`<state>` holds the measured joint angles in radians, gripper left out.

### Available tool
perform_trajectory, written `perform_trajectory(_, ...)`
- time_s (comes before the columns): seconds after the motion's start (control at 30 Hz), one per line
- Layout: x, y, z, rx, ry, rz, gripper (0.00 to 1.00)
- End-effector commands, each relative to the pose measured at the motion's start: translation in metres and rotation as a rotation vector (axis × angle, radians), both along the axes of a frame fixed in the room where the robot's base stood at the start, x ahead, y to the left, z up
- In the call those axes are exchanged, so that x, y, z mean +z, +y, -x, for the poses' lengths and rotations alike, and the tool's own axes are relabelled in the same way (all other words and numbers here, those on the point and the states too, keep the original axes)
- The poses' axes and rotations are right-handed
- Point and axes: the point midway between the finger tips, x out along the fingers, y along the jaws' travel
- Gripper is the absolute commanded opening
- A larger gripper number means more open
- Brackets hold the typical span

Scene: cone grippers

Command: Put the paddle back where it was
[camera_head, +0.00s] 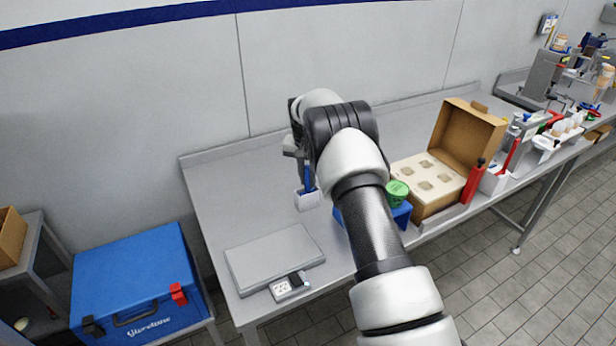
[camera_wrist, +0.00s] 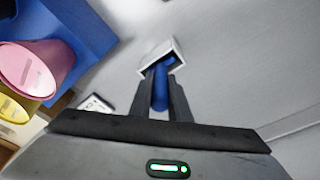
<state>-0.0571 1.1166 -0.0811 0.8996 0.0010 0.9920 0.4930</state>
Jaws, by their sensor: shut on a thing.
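My gripper (camera_head: 304,172) is above the middle of the steel table. It is shut on the blue handle of the paddle, which also shows between the fingers in the wrist view (camera_wrist: 160,92). A small white open-topped holder (camera_head: 307,201) is directly below, and its pale rim shows just past the fingertips in the wrist view (camera_wrist: 146,59). The paddle's lower end lies within the outline of the holder's opening. Its tip is hidden, and I cannot tell how deep it sits or whether it touches the holder.
A flat grey scale (camera_head: 275,258) with a small display unit (camera_head: 290,287) lies at the front left. A blue stand (camera_head: 403,213) with a green cup (camera_head: 397,193), an open cardboard box (camera_head: 468,136) and a red bottle (camera_head: 474,180) are to the right. The table's back left is clear.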

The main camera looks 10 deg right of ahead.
Motion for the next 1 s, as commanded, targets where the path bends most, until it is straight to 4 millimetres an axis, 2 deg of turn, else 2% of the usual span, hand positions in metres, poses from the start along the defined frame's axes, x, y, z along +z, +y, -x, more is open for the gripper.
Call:
perform_trajectory(0.73, -0.012, 0.0, 0.0, 0.0, 0.0, 0.0, 0.0)
perform_trajectory(0.77, -0.011, 0.0, 0.0, 0.0, 0.0, 0.0, 0.2)
perform_trajectory(0.87, -0.011, 0.0, 0.0, 0.0, 0.0, 0.0, 0.37)
perform_trajectory(1.0, -0.011, 0.0, 0.0, 0.0, 0.0, 0.0, 0.38)
